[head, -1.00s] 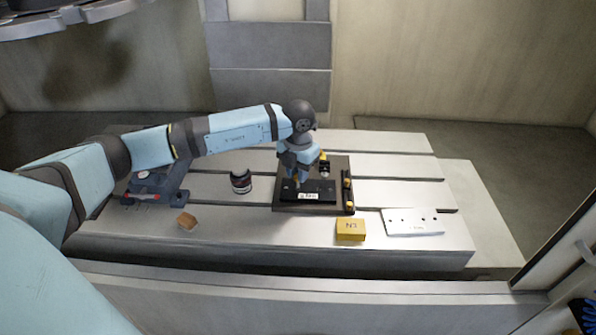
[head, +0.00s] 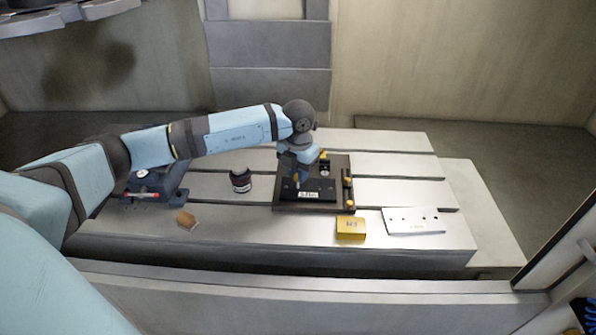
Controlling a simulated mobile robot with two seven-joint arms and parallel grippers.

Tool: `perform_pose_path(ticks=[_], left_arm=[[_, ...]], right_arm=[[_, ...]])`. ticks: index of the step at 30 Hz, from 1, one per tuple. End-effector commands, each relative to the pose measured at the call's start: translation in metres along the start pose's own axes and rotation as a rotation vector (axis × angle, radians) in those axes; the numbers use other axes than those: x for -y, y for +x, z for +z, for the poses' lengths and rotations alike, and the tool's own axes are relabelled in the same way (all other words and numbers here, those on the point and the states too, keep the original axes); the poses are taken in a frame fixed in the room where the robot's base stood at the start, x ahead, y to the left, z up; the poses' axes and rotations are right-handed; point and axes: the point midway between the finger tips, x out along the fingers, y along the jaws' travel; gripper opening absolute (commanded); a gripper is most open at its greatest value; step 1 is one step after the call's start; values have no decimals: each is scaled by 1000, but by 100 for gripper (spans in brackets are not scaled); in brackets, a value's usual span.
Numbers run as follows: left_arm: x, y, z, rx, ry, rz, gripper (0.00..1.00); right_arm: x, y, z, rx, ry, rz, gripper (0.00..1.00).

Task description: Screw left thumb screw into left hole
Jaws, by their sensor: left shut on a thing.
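A dark mould base (head: 285,206) lies on the slotted metal table, with a black plate (head: 322,188) bearing a white label on it. My left gripper (head: 297,181) points down over the left part of the black plate. It is shut on the left thumb screw, which is mostly hidden by the fingers; a small orange-yellow bit shows at the tips. The left hole is hidden under the gripper, so I cannot tell how far the screw sits in it. Yellow-topped pieces stand along the base's right edge and back. My right gripper is not in view.
A yellow box (head: 350,229) stands in front of the base, and a white plate with holes (head: 413,221) lies to its right. A dark round object (head: 241,181), a brown block (head: 187,219) and a dark vise-like fixture (head: 150,190) are on the left.

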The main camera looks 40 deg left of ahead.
Motion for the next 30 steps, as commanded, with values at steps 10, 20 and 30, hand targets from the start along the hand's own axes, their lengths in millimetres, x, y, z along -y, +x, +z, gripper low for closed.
perform_pose_path(ticks=[10,20,30], left_arm=[[0,4,0,0,0,0,0],[0,11,0,-1,0,0,0],[0,23,0,-1,0,0,0]], right_arm=[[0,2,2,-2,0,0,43],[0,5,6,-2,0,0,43],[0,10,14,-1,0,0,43]])
